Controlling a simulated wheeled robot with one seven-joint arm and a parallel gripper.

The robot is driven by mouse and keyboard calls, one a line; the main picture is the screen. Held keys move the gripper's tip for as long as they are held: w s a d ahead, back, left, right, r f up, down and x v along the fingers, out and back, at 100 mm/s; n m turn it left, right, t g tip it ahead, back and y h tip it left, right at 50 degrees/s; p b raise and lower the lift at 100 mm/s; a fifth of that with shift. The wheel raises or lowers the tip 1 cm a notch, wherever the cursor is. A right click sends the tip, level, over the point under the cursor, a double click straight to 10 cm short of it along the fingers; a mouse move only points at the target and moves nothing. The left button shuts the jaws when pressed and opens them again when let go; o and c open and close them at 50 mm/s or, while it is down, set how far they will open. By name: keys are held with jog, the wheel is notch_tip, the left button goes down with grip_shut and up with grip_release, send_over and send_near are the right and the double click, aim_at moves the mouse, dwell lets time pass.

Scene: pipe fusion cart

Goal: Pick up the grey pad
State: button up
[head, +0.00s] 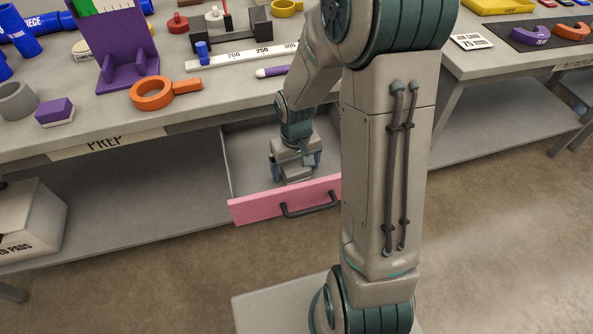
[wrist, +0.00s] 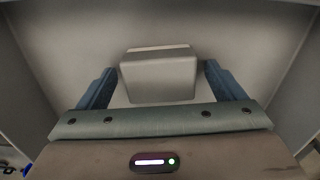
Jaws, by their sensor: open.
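The grey pad (wrist: 160,75) is a small block with rounded edges lying in the open drawer. In the wrist view it sits between the two blue fingers of my gripper (wrist: 160,88), with a narrow gap showing by each finger. In the head view my gripper (head: 296,170) points down into the drawer (head: 245,160), and part of the pad (head: 297,174) shows between the fingers. My gripper is open.
The drawer's pink front (head: 265,207) with a dark handle (head: 308,206) is close in front of my gripper, and its grey side walls stand around it. The bench top (head: 215,85) above holds an orange ring (head: 152,105), a purple stand (head: 118,45) and other parts. A box (head: 35,215) stands at left.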

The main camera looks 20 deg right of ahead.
aim_at(296, 166)
jog(key=c, duration=1.1)
jog(key=shift+o, duration=0.2)
notch_tip(296, 166, up, 10)
jog(key=shift+p, duration=0.75)
jog(key=shift+o, duration=0.9)
jog(key=shift+c, duration=0.4)
